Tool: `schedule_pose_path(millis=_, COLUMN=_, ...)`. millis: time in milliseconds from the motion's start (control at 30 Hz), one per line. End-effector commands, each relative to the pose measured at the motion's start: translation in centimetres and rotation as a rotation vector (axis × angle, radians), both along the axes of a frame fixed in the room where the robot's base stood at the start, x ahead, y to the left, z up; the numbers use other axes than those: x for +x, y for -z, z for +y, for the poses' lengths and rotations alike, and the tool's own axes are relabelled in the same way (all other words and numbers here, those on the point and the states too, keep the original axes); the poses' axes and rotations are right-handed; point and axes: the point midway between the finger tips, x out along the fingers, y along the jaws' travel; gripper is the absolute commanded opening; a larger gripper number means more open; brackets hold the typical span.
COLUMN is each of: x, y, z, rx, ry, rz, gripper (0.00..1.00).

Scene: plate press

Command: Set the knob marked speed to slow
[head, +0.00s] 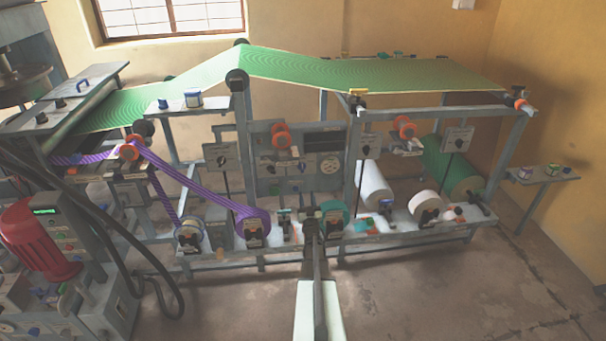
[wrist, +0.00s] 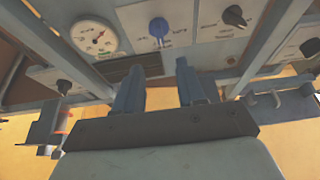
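The control panel (head: 262,182) stands in the middle of the machine frame, with a round gauge and small knobs. In the wrist view a blue knob (wrist: 158,28) sits on a white plate beside the gauge (wrist: 95,37). Black knobs show to its right (wrist: 235,16), at the right edge (wrist: 311,47) and at the lower left (wrist: 64,86). The lettering is too small to read, so I cannot tell which knob is marked speed or its setting. My gripper (wrist: 161,82) is open and empty, its fingers apart below the blue knob and not touching it. In the head view my gripper (head: 314,214) is in front of the panel's lower part.
A green web (head: 370,72) runs over the top of the frame. A purple web (head: 185,180) and several rolls, including a white roll (head: 374,184) and a green roll (head: 452,168), flank the panel. Frame bars (wrist: 262,45) pass close to my fingers. Clear floor (head: 430,300) lies in front.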

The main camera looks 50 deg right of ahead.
Motion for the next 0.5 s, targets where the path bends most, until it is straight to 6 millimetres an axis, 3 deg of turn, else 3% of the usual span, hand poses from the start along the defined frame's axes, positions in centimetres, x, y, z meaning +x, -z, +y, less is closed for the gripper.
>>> schedule_pose_path(millis=500, x=5.9, y=-3.2, z=-5.9, rx=0.000, ry=0.000, rz=0.000, gripper=0.39)
